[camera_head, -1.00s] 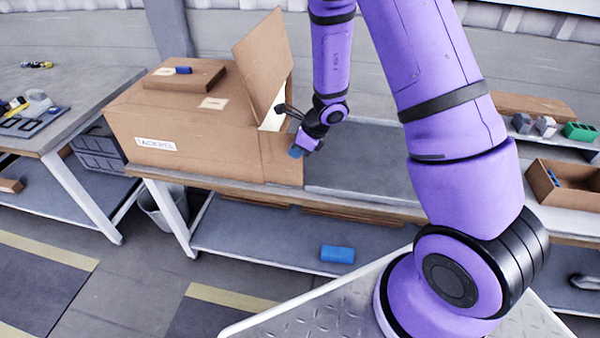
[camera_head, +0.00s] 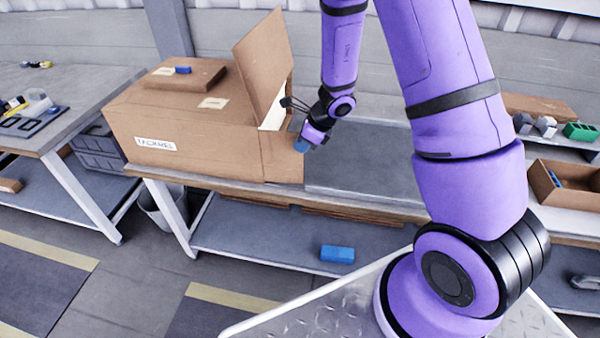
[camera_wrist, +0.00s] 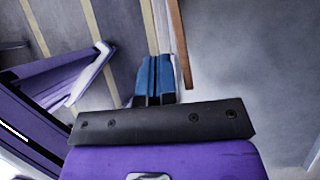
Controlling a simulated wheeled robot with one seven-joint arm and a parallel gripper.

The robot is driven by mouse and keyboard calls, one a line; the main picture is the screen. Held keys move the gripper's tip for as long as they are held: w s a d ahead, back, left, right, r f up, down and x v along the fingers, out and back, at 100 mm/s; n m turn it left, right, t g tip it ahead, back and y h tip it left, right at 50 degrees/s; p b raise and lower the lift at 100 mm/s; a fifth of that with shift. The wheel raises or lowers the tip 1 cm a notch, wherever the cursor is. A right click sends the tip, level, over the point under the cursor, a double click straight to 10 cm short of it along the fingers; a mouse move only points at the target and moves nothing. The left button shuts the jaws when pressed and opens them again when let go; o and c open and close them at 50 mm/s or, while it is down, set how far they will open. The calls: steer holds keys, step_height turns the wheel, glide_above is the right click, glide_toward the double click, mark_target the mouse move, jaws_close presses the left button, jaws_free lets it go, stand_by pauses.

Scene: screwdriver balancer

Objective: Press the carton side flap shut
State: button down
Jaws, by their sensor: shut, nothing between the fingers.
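The large brown carton (camera_head: 190,135) lies on the bench with its open end to the right. One tall flap (camera_head: 262,60) stands up above that end. A side flap (camera_head: 281,157) sticks out at the near corner of the opening, at an angle I cannot judge exactly. My gripper (camera_head: 301,146) is shut and empty, just right of the side flap's upper right corner; contact cannot be told. In the wrist view the blue fingertips (camera_wrist: 155,72) are together, beside a thin brown edge (camera_wrist: 181,45), probably a flap seen edge-on. The carton's inside is mostly hidden.
A smaller flat box (camera_head: 185,75) with a blue item lies on the carton. The grey bench top (camera_head: 360,165) right of the carton is clear. A blue block (camera_head: 337,254) lies on the lower shelf. An open box (camera_head: 565,185) stands at the right.

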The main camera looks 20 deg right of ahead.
steer(key=shift+r, duration=2.6)
steer(key=shift+w, duration=0.15)
